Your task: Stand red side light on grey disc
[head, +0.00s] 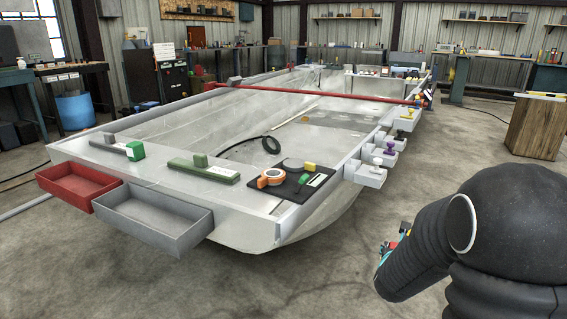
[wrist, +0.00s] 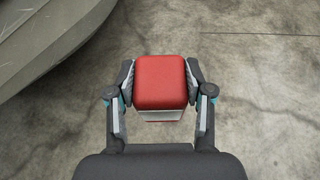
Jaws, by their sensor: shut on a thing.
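My gripper (wrist: 160,85) is shut on the red side light (wrist: 160,82), a rounded red block with a pale lower part, in the wrist view. The fingers press on its left and right sides, and bare floor shows below it. In the head view my arm hides most of the gripper, and only a bit of red and teal shows at its edge, right of the hull. I cannot surely pick out the grey disc; a dark grey flat shape (head: 292,163) lies on the black mat behind the orange tape roll, partly hidden.
The pale hull (head: 240,205) fills the middle. A red tray (head: 80,192) and grey tray (head: 150,225) hang at its near left edge. The black mat (head: 290,190) bears an orange tape roll (head: 271,177). Small shelves (head: 366,177) line the right side. A wooden block (head: 535,128) stands far right.

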